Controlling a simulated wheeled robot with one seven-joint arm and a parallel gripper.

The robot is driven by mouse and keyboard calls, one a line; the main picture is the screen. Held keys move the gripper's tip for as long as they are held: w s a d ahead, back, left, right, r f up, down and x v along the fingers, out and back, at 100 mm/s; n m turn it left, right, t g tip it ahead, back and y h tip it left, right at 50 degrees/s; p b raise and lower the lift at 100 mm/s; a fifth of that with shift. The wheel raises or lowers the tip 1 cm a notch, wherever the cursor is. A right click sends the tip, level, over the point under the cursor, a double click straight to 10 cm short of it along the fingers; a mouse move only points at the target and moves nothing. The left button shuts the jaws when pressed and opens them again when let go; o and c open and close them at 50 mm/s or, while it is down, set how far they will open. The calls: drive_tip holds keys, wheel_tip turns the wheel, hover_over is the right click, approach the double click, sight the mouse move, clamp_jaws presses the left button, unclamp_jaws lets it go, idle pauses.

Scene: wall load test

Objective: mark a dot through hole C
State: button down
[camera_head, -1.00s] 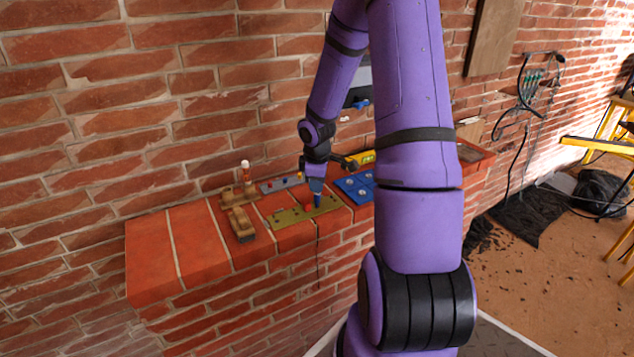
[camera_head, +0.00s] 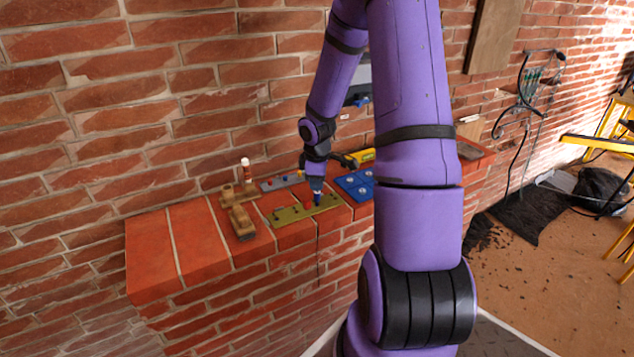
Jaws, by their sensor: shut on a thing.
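An olive-green plate (camera_head: 290,215) with several small dark holes lies flat on the brick ledge. The hole letters are too small to read, so I cannot tell which one is C. My gripper (camera_head: 316,190) points down over the plate's right part and is shut on a small marker-like thing (camera_head: 318,199), blue at its lower end. Its tip is at or just above the plate; I cannot tell whether it touches or sits in a hole. A small red spot shows just left of the tip.
Brown wooden blocks (camera_head: 241,222) lie left of the plate, with a white-topped upright piece (camera_head: 246,168) behind. A grey strip (camera_head: 280,184) lies behind the plate, a blue panel (camera_head: 352,188) to its right. The ledge's left end (camera_head: 150,250) is clear.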

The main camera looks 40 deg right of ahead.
drive_tip(key=shift+r, duration=2.8)
drive_tip(key=shift+d, duration=0.1)
